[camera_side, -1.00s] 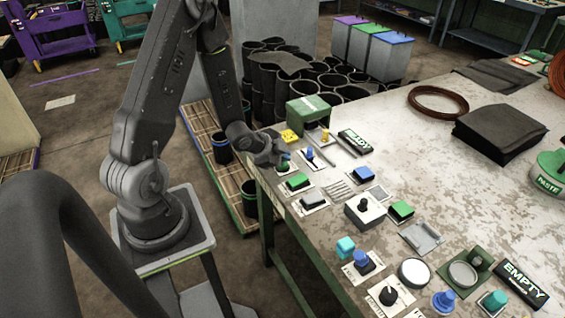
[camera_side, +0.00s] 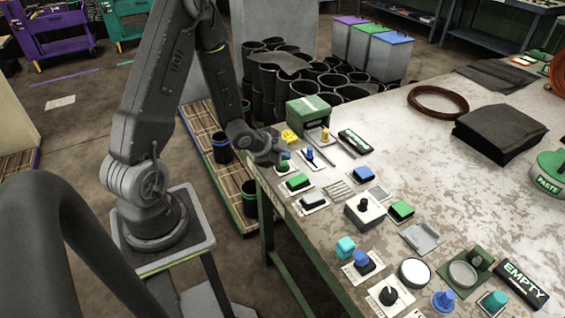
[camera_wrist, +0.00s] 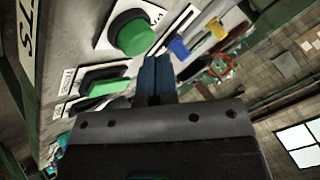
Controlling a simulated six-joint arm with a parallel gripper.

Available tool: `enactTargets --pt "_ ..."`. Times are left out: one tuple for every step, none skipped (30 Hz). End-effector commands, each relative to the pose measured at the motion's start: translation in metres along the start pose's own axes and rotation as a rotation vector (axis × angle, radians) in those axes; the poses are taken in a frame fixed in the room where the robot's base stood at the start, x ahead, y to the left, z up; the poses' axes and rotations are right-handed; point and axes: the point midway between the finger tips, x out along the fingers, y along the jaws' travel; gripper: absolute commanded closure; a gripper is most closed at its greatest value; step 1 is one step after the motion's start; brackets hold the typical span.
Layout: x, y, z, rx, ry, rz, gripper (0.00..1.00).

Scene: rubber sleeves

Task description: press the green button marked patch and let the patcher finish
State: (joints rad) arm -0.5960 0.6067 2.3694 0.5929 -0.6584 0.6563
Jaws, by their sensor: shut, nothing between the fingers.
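My gripper (camera_side: 277,155) is at the near left corner of the bench, its blue fingertips (camera_wrist: 157,72) together and empty. A round green button (camera_side: 284,166) on a pale plate is close by the fingertips. In the wrist view the round green button (camera_wrist: 133,33) is just above and left of the fingertips, with a gap visible between them in the picture. A rectangular green button (camera_side: 298,181) is nearer the camera, and another green one (camera_side: 401,209) is farther right. The labels are too small or cut off to read, so I cannot tell which is marked patch.
Blue and yellow levers (camera_wrist: 179,47) are close right of the fingertips. Knobs and other buttons crowd the front edge. The bench middle is mostly clear before the dark rubber stack (camera_side: 500,132).

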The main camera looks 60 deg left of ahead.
Motion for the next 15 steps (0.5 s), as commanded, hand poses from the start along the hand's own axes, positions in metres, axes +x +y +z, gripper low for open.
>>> enactTargets --pt "-0.0022 -0.0015 -0.0017 0.0 0.0 -0.001 1.0" --pt "-0.0031 -0.002 -0.0023 0.0 0.0 0.0 1.0" --pt "-0.0042 -0.0027 -0.0031 0.001 0.0 0.0 1.0" --pt "-0.0048 -0.0031 -0.0034 0.001 0.0 0.0 1.0" --pt "-0.0051 -0.0032 -0.0036 0.001 0.0 0.0 1.0" --pt "-0.0053 -0.0032 -0.0037 0.001 0.0 0.0 1.0" --pt "-0.0052 -0.0031 -0.0036 0.001 0.0 0.001 1.0" --pt "-0.0051 -0.0031 -0.0036 0.001 0.0 0.001 1.0" --pt "-0.0051 -0.003 -0.0036 0.001 0.0 0.001 1.0" --pt "-0.0051 -0.0031 -0.0035 0.001 0.0 0.001 1.0" --pt "-0.0051 -0.0031 -0.0035 0.001 0.0 0.001 1.0" --pt "-0.0051 -0.0031 -0.0035 0.001 0.0 0.001 1.0" --pt "-0.0053 -0.0034 -0.0038 0.001 0.0 0.0 1.0" --pt "-0.0058 -0.0039 -0.0042 0.001 0.0 0.0 1.0" --pt "-0.007 -0.005 -0.0053 0.001 0.001 0.0 1.0"
